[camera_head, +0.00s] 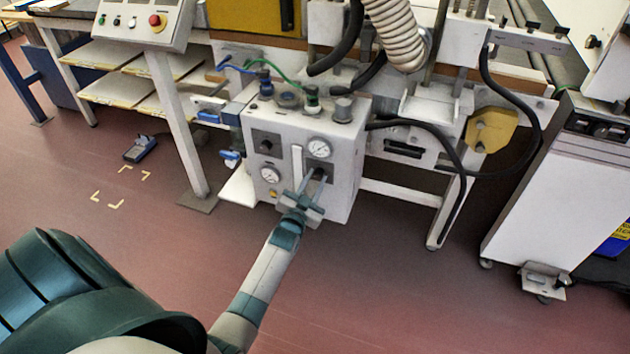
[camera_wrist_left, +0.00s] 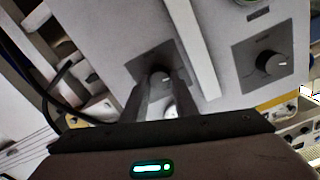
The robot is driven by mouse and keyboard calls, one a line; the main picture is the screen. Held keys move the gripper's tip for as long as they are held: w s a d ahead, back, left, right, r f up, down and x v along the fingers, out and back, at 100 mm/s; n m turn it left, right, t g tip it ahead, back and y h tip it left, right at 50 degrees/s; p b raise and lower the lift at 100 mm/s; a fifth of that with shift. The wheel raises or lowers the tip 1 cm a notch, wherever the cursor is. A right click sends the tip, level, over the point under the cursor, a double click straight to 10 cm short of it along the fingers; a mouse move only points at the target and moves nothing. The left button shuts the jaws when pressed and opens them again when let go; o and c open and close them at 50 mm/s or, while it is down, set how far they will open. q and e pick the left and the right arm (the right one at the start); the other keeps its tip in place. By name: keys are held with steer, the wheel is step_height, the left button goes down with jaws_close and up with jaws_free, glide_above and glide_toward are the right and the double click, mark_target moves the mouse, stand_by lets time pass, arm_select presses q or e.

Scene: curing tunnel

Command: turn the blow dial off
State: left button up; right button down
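A light-grey control box (camera_head: 340,200) stands in the middle of the head view, with gauges and two dark dial plates on its front. My left gripper (camera_head: 317,175) reaches the lower right dial plate, its fingers pointing at the box. In the left wrist view a dark dial (camera_wrist_left: 160,74) sits between the tips of my left gripper (camera_wrist_left: 161,80). The fingers stand apart, one on each side; firm contact is not clear. A second dial (camera_wrist_left: 270,62) with a pale mark shows on the right, also at the box's upper left (camera_head: 267,145). Labels are unreadable. My right gripper is not visible.
A pale vertical bar (camera_head: 297,168) runs between the dials, close to my left gripper. Black hoses (camera_head: 425,128) hang right of the box. A white cabinet (camera_head: 535,190) stands at the right. A small blue-grey pedal (camera_head: 140,149) lies on the open floor at the left.

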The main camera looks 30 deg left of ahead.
arm_select(q)
steer(key=o, duration=0.4)
steer(key=shift+c, duration=0.2)
steer(key=v, duration=1.7)
steer(key=shift+s, duration=0.25)
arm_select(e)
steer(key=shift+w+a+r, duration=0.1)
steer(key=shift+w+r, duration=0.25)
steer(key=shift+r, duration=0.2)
arm_select(q)
steer(key=shift+f, duration=0.1)
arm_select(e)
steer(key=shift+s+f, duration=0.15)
